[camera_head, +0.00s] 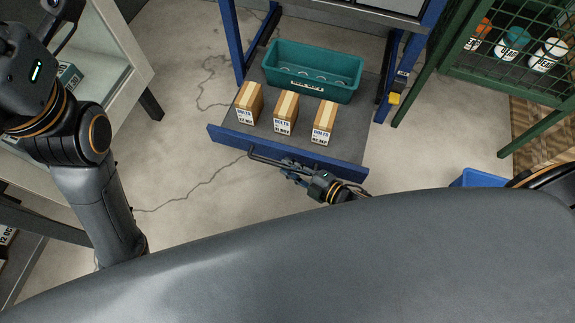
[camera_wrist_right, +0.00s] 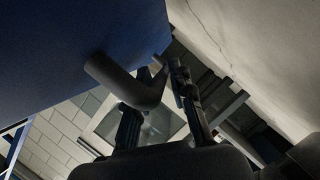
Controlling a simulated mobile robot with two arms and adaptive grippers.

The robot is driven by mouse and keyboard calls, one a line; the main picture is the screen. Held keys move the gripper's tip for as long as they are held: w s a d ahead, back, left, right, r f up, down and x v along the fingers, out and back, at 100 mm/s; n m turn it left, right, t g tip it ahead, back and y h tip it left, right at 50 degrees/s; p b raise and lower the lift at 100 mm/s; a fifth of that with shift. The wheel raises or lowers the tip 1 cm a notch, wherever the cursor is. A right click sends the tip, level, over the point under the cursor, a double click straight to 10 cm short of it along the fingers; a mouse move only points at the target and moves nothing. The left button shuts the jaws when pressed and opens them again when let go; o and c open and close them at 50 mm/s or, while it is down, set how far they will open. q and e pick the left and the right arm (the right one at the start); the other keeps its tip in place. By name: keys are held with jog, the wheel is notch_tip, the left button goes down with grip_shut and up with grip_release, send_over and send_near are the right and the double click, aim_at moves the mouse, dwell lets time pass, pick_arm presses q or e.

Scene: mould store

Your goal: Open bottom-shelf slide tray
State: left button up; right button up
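The bottom-shelf slide tray (camera_head: 230,134) stands out from under the blue rack, with a grey floor and a blue front panel. Its dark bar handle (camera_head: 262,158) runs along the front panel. The handle also shows in the right wrist view (camera_wrist_right: 115,78), bent out from the blue panel (camera_wrist_right: 60,40). My right gripper (camera_head: 284,164) is at the handle; in the wrist view its fingers (camera_wrist_right: 168,76) are close together around the bar. The handle partly hides one finger.
The tray carries a teal bin (camera_head: 300,83) and three cardboard boxes (camera_head: 285,110). The blue rack post (camera_head: 232,45) stands behind. A green mesh cage (camera_head: 450,75) stands at the right, near a blue container (camera_head: 478,179). A pale shelf unit (camera_head: 125,60) is at the left. Bare floor lies between.

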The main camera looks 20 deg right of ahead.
jog(key=v, duration=1)
jog(key=shift+s+d, duration=0.25)
